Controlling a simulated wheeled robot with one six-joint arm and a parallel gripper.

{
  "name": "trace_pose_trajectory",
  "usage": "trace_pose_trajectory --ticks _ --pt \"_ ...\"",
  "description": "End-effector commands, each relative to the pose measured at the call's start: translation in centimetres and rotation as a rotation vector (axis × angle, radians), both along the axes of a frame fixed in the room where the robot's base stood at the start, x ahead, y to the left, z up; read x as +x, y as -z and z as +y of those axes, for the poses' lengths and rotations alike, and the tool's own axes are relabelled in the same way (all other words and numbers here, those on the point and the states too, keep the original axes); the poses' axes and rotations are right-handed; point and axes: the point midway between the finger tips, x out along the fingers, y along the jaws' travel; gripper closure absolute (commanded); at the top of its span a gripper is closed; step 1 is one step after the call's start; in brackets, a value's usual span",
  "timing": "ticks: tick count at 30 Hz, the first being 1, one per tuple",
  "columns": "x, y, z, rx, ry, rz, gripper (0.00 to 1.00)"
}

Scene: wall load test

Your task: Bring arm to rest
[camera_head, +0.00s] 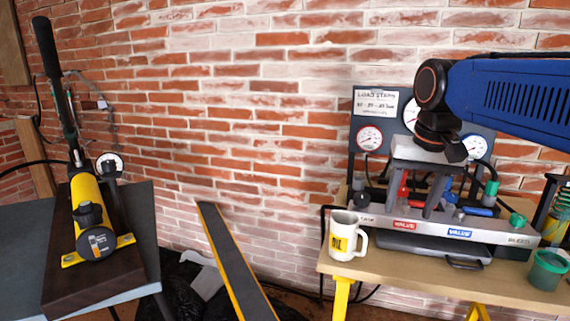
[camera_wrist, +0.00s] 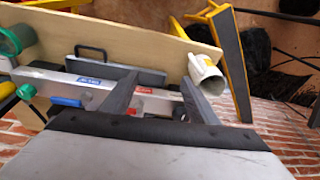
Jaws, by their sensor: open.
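My blue arm (camera_head: 515,95) reaches in from the right edge in the head view. My gripper (camera_head: 420,205) hangs from it, pointing down in front of the gauge panel and over the valve block. In the wrist view my gripper (camera_wrist: 157,95) shows two grey fingers spread apart, with nothing held between them. The silver valve block (camera_head: 380,222), with red and blue labels, sits on the wooden bench (camera_head: 400,280). It also shows behind the fingers in the wrist view (camera_wrist: 60,84). I cannot tell whether the fingertips touch it.
A white mug (camera_head: 345,240) stands at the bench's left end. A gauge panel (camera_head: 365,105) stands behind the valve block. A green cup (camera_head: 545,270) is at the right. A yellow hand pump (camera_head: 90,215) sits on the left table. A dark plank (camera_head: 235,265) leans between.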

Motion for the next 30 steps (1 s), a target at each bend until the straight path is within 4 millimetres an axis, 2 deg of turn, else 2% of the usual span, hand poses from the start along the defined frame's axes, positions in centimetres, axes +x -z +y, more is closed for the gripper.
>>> trace_pose_trajectory --ticks 1,9,15,18,21,24,30 --pt "-1.5 1.2 -0.3 -0.003 -0.014 -0.014 0.46" --pt "-8.4 8.5 -1.4 -0.030 -0.106 -0.099 0.46" --pt "-12.9 14.4 -2.0 -0.055 -0.170 -0.157 0.46" --pt "-14.5 16.7 -2.2 -0.066 -0.194 -0.178 0.46" --pt "-15.5 18.3 -2.3 -0.074 -0.210 -0.191 0.46" --pt "-15.9 19.0 -2.3 -0.079 -0.217 -0.200 0.46" --pt "-16.0 19.2 -2.3 -0.079 -0.220 -0.201 0.46"
